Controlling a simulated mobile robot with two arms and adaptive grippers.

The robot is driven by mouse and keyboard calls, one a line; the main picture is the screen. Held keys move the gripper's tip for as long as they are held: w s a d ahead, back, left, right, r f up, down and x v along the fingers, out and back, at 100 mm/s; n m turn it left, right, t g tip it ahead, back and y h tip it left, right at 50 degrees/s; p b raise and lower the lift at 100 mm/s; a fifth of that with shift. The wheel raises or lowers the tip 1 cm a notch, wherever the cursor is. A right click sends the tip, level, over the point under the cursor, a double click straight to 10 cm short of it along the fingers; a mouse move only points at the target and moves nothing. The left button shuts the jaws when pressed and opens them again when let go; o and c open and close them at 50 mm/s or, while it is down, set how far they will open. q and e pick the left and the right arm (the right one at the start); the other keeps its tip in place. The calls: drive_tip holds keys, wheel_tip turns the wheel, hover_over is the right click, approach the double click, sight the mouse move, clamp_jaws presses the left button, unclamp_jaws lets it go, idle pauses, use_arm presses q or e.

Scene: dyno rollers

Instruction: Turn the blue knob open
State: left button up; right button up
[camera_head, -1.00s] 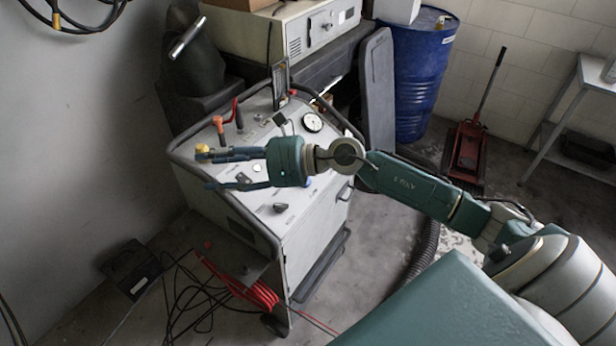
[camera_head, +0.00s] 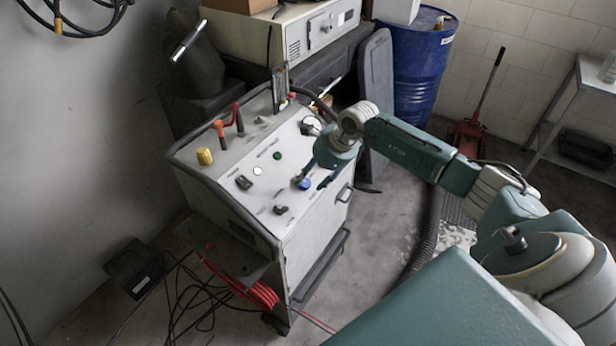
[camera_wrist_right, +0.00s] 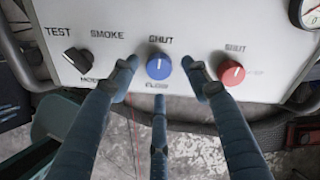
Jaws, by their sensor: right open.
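The blue knob (camera_head: 305,184) is on the sloped top of the white machine (camera_head: 225,178), near its right edge. In the right wrist view the blue knob (camera_wrist_right: 159,68) has a white pointer line directed up towards the word SHUT. The label below it is partly hidden and hard to read. My right gripper (camera_head: 313,182) is open over the knob. In the wrist view its two upper fingers (camera_wrist_right: 159,64) stand left and right of the knob, with gaps, and a third finger is below it. My left gripper is out of view.
A red knob (camera_wrist_right: 231,72) sits right of the blue one, and a black selector (camera_wrist_right: 77,60) sits left. A yellow knob (camera_head: 205,156), a green button (camera_head: 277,155) and upright levers (camera_head: 220,130) are elsewhere on the panel. A gauge (camera_wrist_right: 308,12) is at upper right.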

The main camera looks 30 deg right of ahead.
sight(304, 184)
drive_tip(key=shift+x, duration=1.3)
drive_tip(key=c, duration=1.1)
